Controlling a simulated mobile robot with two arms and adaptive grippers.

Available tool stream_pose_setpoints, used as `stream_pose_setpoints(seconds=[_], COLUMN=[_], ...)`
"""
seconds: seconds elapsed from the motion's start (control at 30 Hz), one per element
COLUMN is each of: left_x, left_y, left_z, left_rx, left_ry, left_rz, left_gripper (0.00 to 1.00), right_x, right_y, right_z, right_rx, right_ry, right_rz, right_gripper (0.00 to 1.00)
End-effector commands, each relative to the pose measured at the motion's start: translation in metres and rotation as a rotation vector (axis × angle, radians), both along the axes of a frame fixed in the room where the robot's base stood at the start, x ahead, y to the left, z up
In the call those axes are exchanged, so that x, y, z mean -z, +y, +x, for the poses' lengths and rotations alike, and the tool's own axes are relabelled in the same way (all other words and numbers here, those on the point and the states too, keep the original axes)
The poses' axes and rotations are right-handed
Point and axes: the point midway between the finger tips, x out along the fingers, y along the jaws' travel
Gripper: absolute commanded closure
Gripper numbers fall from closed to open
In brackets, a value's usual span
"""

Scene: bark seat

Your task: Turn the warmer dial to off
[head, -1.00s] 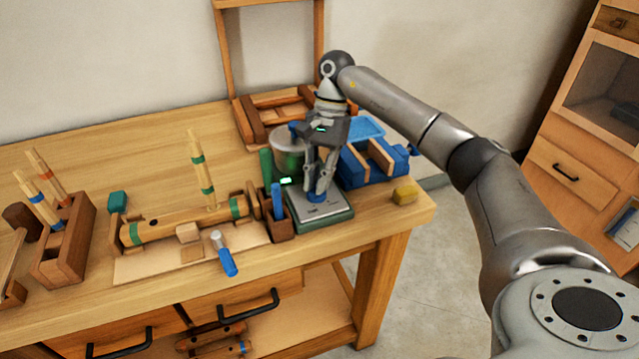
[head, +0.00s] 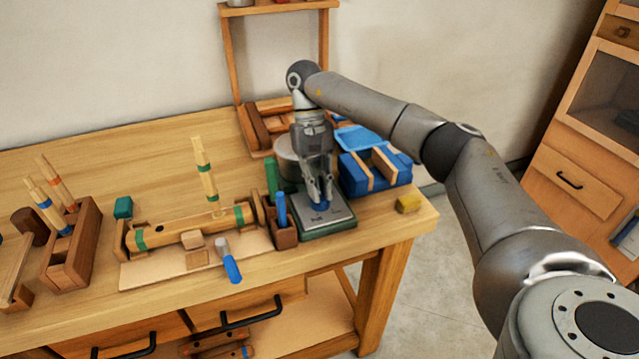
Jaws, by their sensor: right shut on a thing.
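The warmer (head: 340,222) is a green-based unit with a grey top plate, near the right end of the workbench. A grey metal pot (head: 287,158) stands at the back of the warmer, partly hidden behind my gripper. My left gripper is not in view.
A wooden holder with blue and green handles (head: 284,236) is close left. A blue-handled tool (head: 231,268) lies at the front.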

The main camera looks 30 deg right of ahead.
Motion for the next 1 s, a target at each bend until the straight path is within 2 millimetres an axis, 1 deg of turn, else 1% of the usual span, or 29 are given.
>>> stream_pose_setpoints(seconds=[0.03, 0.6, 0.63, 0.8, 1.0], left_x=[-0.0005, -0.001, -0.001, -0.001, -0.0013], left_y=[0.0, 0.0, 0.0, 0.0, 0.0], left_z=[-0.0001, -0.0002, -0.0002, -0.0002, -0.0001], left_rx=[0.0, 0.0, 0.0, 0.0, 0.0], left_ry=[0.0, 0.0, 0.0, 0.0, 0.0], left_rz=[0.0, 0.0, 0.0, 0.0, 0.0], left_gripper=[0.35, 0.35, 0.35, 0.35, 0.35], right_x=[0.0039, 0.0054, 0.0054, 0.0052, 0.0035], right_y=[0.0013, 0.0017, 0.0018, 0.0016, 0.0009], right_z=[-0.0022, -0.0025, -0.0026, -0.0026, -0.0017], right_rx=[-0.017, -0.052, -0.052, -0.051, -0.049], right_ry=[0.011, 0.012, 0.012, 0.012, 0.008], right_rz=[-0.001, 0.001, 0.001, 0.0, 0.0], right_gripper=[1.0, 1.0, 0.86, 0.66, 0.66])
